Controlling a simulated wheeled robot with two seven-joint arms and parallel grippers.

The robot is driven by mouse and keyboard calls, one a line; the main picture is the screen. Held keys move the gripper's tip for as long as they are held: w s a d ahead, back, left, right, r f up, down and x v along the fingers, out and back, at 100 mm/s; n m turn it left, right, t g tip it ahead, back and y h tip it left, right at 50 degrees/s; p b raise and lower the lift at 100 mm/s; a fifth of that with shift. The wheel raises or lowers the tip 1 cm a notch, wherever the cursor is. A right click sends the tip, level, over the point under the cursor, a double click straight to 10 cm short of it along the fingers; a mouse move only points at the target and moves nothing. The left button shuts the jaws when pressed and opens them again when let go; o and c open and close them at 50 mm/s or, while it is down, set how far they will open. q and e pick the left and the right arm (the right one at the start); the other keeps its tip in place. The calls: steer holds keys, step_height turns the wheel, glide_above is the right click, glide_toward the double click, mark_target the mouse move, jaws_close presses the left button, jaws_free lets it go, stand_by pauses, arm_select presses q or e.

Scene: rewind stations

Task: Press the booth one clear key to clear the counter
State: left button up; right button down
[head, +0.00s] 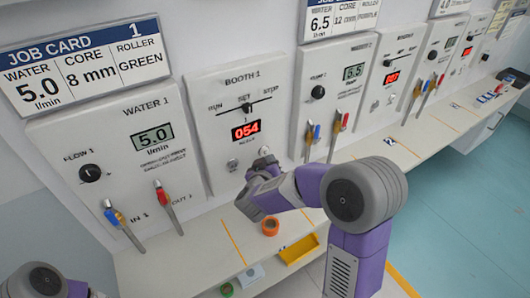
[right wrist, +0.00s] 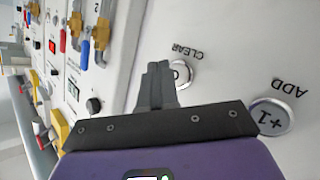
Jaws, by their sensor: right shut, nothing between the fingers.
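The Booth 1 panel (head: 212,98) is a white box on the wall with a red counter display (head: 246,130) reading 054. My right gripper (head: 264,163) is at the lower part of this panel, shut and empty. In the right wrist view its closed fingertips (right wrist: 158,68) are in front of the clear key (right wrist: 182,72), a round silver key marked 0, and hide part of it. I cannot tell whether they touch. The larger add key (right wrist: 270,118), marked +1, is to the right there; it also shows in the head view (head: 232,165). My left gripper is out of view.
The Water 1 panel (head: 115,150) with blue and red levers is left of the booth. Another water panel (head: 335,85) is to its right. On the shelf below are an orange roll (head: 269,226), a yellow tray (head: 299,249) and a green roll (head: 227,289).

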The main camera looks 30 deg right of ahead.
stand_by(0.7)
steer(key=shift+w+p, duration=0.35)
steer(key=shift+w, duration=0.05)
steer(key=shift+w, duration=0.4)
stand_by(0.5)
steer(key=shift+s+p, duration=0.1)
steer(key=shift+p, duration=0.2)
steer(key=shift+s, duration=0.7)
steer(key=s, duration=0.5)
steer(key=shift+d+p, duration=0.2)
steer(key=shift+p, duration=0.1)
stand_by(0.6)
